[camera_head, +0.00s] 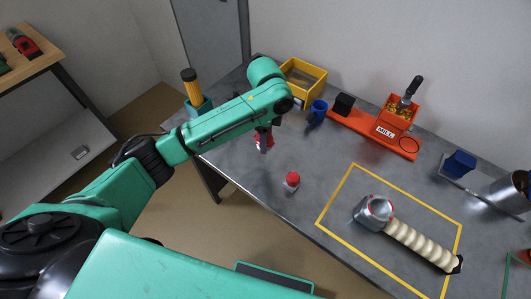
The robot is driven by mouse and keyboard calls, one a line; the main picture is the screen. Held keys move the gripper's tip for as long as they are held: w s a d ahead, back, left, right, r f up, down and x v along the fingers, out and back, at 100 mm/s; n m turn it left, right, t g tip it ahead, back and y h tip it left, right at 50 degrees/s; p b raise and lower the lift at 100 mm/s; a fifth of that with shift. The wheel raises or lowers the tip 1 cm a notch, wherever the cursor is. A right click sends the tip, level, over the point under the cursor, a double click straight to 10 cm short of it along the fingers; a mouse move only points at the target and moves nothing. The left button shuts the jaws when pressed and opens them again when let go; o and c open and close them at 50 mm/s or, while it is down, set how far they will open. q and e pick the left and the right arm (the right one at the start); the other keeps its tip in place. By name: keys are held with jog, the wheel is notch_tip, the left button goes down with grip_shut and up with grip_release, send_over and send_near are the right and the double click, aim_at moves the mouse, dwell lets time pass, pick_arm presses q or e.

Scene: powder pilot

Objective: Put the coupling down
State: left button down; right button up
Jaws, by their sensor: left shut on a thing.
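My left gripper (265,139) is above the left part of the grey workbench (235,165), under the end of my green left arm. It is shut on the coupling, a small red and grey piece mostly hidden by the jaws and wrist. I cannot tell whether the piece touches the bench. A cream ribbed hose (423,242) with a silver, red-marked end fitting (374,211) lies inside a yellow outline (335,236) to the right. My right gripper is not in view.
A red button (292,180) stands near the front edge. Behind are a yellow bin (305,76), a blue cup (317,110) and the orange mill (398,112). A metal cylinder (512,190) is at the far right.

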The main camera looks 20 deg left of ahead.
aim_at(265, 160)
pick_arm(q)
notch_tip(265, 160, down, 8)
jog(key=shift+f, duration=0.25)
jog(key=shift+c, duration=1)
grip_release()
jog(key=shift+r, duration=0.1)
notch_tip(265, 160, up, 12)
jog(key=shift+r, duration=0.1)
